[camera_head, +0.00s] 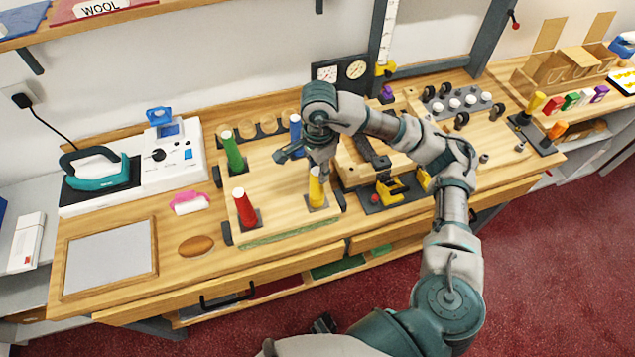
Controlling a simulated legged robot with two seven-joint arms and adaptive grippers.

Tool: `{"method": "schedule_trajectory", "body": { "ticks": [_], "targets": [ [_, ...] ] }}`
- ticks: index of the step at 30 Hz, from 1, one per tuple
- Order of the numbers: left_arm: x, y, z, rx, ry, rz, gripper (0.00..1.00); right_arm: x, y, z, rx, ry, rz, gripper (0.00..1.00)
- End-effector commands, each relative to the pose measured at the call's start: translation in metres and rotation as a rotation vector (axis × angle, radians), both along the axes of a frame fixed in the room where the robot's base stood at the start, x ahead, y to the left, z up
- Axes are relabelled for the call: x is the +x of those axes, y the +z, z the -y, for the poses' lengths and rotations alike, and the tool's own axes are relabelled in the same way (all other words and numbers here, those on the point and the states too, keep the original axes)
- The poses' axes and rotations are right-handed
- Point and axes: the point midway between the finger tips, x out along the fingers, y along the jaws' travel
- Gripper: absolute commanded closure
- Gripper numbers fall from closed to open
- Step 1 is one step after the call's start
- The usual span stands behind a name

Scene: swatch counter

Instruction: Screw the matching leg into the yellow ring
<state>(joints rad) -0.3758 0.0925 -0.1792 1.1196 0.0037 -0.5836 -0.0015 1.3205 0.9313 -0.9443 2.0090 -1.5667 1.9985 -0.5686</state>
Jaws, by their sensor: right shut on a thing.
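A pale wooden board (275,205) lies flat on the counter with dark square plates near its corners. The yellow leg (316,192) stands roughly upright at the front right plate (322,206). The yellow ring cannot be told apart from the leg's foot. A red leg (244,208) stands at the front left plate, a green leg (233,152) at the back left, and a blue leg (295,135) at the back right, partly behind my arm. My left gripper is not in view.
Dark clamps stand at the board's sides. Right, my arm passes over a wooden fixture and a yellow tool (392,190).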

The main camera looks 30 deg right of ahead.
Motion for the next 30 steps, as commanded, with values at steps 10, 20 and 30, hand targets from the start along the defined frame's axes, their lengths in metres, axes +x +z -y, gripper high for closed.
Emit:
{"method": "schedule_trajectory", "body": {
  "ticks": [10, 20, 30],
  "targets": [
    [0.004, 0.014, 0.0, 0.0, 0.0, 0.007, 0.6, -0.003, 0.0, -0.002, 0.003, -0.529, -0.003, 1.0],
    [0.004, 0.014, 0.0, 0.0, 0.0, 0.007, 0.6, -0.003, -0.002, -0.002, 0.003, -0.558, -0.003, 0.54],
    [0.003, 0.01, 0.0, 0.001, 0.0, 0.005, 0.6, -0.003, -0.003, 0.001, 0.003, -0.516, -0.002, 0.54]
  ]
}}
